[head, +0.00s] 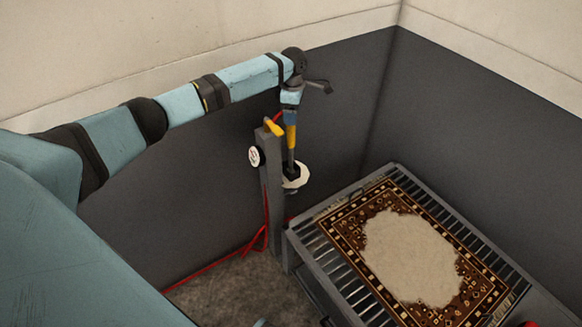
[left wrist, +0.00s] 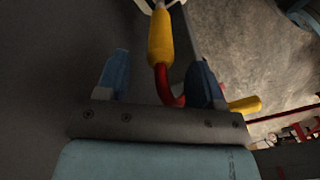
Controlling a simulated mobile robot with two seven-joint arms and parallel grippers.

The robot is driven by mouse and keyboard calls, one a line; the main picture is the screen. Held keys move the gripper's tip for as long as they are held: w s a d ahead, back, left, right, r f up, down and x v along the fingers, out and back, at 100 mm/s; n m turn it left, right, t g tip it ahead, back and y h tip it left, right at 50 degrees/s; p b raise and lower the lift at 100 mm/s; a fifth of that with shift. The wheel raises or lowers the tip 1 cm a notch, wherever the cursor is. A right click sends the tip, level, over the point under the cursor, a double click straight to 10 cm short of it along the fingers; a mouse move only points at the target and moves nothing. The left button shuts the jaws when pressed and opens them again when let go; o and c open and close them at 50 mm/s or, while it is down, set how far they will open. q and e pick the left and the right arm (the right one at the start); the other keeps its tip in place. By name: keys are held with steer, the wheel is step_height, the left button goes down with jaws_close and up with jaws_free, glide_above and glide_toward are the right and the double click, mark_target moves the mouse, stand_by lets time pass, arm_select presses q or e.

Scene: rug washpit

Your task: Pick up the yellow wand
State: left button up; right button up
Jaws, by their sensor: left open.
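The yellow wand (head: 291,136) hangs upright beside a grey post, its dark lower end by a pale round piece (head: 298,177). My left gripper (head: 290,117) is over the wand's upper end, pointing down. In the left wrist view, the yellow grip of the wand (left wrist: 160,38) and its red hose lie between the two blue fingers of my left gripper (left wrist: 158,62). The fingers are open, with a gap visible on each side of the wand. My right gripper is not in view.
The grey post (head: 276,205) carries a yellow lever (head: 274,127) and a round white gauge (head: 254,156). A red hose (head: 215,262) runs down to the floor. A patterned rug (head: 410,255) lies on a slatted rack at right. Dark walls stand close behind.

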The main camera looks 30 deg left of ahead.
mark_target(291, 130)
arm_select(q)
steer(key=f, duration=0.3)
steer(key=f+b, duration=0.1)
steer(key=f, duration=0.2)
steer(key=shift+s+a, duration=0.15)
steer(key=shift+a, duration=0.05)
steer(key=shift+r, duration=0.1)
steer(key=c, duration=1)
